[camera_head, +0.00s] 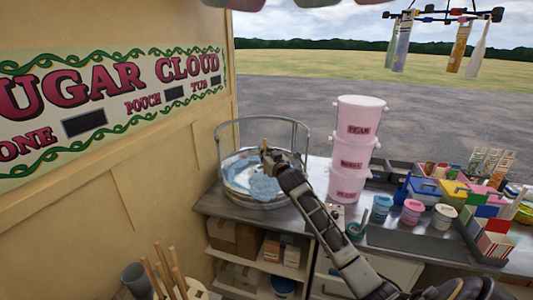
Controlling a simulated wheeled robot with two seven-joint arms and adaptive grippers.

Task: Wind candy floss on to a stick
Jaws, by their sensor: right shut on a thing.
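The candy floss machine (232,188) is a round metal bowl with a clear guard around its back, at the left end of the counter. My right gripper (267,157) is over the bowl and shut on a thin tan stick (264,143), whose top pokes out above the fingers. Pale blue floss (265,187) shows as a fluffy clump just below the gripper. I cannot tell if this clump is around the stick or lies in the bowl. More blue floss (241,170) lies inside the bowl. My left gripper is not in view.
Three stacked pink tubs (355,148) stand right of the machine. Small jars (411,211) and colourful boxes (453,192) crowd the counter further right. Spare sticks (164,270) stand upright at the lower left. The yellow wall (130,195) is close on the left.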

